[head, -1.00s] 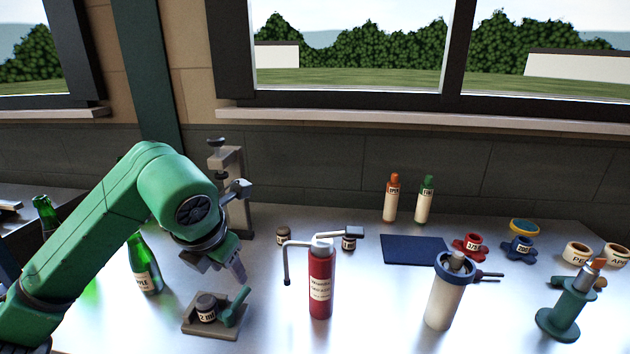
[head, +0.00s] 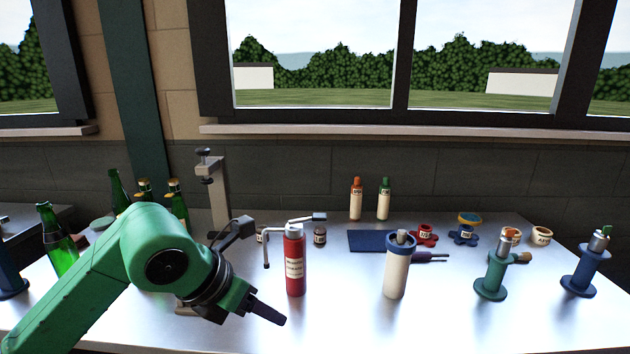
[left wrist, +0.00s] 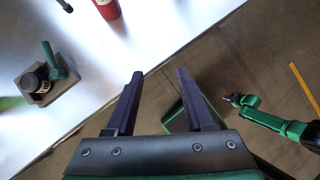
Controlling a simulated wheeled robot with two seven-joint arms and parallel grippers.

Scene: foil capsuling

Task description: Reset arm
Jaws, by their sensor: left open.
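My left arm comes in from the left of the head view. Its gripper (head: 270,312) is over the front of the table, left of and in front of the red bottle (head: 294,262). In the left wrist view the two fingers of my left gripper (left wrist: 162,100) stand apart with nothing between them, over the table edge and the floor. My right gripper is not in the head view. A green arm with a dark gripper (left wrist: 236,99) shows at the right of the left wrist view, too small to read its jaws; it seems to be my right one.
A grey tray (left wrist: 66,86) with a small jar and green tool lies on the table (head: 345,320). A white canister with a blue collar (head: 397,270), a blue mat (head: 380,241), two small bottles, and green and blue stands are to the right. Green bottles (head: 58,240) stand left.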

